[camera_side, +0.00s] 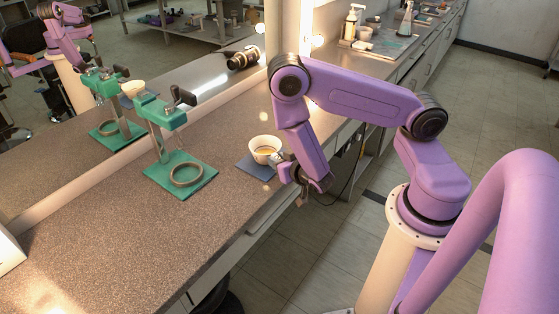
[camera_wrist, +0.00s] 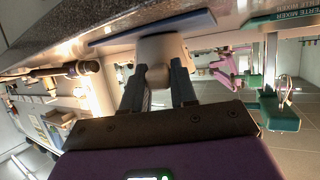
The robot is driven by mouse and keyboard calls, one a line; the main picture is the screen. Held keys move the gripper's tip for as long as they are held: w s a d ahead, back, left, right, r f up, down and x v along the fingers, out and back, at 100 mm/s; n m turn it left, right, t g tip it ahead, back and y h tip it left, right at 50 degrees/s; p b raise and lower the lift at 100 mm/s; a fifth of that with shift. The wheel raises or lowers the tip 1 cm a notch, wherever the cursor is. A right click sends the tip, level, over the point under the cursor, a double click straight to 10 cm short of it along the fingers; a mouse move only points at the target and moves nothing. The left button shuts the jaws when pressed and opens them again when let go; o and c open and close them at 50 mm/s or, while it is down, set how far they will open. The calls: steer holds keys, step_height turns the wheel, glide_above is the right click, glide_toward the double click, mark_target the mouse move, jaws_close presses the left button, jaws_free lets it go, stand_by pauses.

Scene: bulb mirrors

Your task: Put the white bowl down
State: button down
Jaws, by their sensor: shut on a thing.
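The white bowl (camera_side: 265,150) is upright at the counter's front edge, with something brownish inside. My gripper (camera_side: 279,159) is shut on its right side. In the wrist view, which is upside down, the bowl (camera_wrist: 163,50) sits between the two dark fingers of my gripper (camera_wrist: 157,74). A flat blue mat (camera_side: 247,169) lies under and beside the bowl; its edge also shows in the wrist view (camera_wrist: 110,38). The bowl's base is at or very near the mat; I cannot tell whether they touch.
A green stand (camera_side: 203,186) with a clamp and a ring (camera_side: 187,174) is left of the bowl. A long mirror (camera_side: 60,150) runs along the counter's back and reflects the stand and my arm. A dark cylinder (camera_side: 243,58) lies farther back. The front-left counter (camera_side: 130,240) is clear.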

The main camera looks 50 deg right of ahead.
steer(key=shift+f, duration=0.1)
steer(key=c, duration=0.9)
jaws_free()
